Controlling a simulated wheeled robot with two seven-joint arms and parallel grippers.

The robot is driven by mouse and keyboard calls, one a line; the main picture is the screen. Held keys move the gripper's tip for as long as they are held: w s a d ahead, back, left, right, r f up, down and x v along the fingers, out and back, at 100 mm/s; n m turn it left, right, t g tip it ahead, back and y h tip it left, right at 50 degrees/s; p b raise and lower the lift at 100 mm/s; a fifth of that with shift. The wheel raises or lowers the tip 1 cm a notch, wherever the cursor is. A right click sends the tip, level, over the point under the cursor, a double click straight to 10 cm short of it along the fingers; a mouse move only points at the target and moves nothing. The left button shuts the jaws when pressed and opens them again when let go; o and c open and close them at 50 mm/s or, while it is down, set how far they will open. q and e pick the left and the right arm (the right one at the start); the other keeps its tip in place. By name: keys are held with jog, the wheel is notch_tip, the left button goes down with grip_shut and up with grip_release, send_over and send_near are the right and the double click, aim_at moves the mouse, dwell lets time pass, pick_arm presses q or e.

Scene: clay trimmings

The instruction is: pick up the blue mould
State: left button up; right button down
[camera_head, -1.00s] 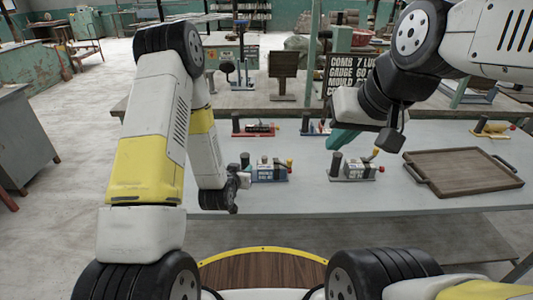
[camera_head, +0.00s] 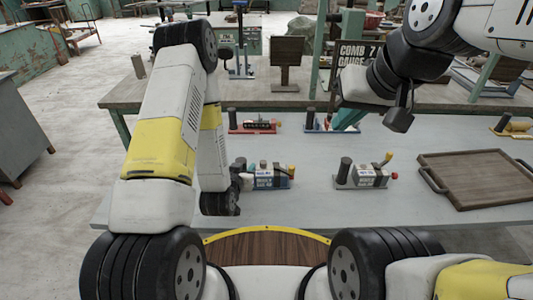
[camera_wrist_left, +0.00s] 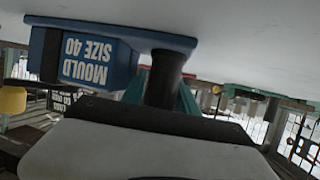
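The blue mould (camera_head: 270,178) sits on the grey table, left of the middle, with a black post at its left end and a yellow knob at its right. In the left wrist view its blue block (camera_wrist_left: 85,58) reads "MOULD SIZE 40" upside down. My left gripper (camera_head: 235,192) is low at its left end, beside the post. In the wrist view, teal pieces like fingers flank the black post (camera_wrist_left: 165,78); whether they grip it is hidden. My right gripper (camera_head: 350,118) hangs over the table's back, teal fingers pointing down; their gap is not clear.
A grey-white mould (camera_head: 362,176) stands right of the blue one. A red-based mould (camera_head: 252,122) and a blue-based one (camera_head: 325,122) stand behind. A wooden tray (camera_head: 478,180) lies at the right. The table front between moulds and edge is clear.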

pick_arm(q)
jog(key=shift+c, duration=0.5)
grip_shut()
dwell(1.0)
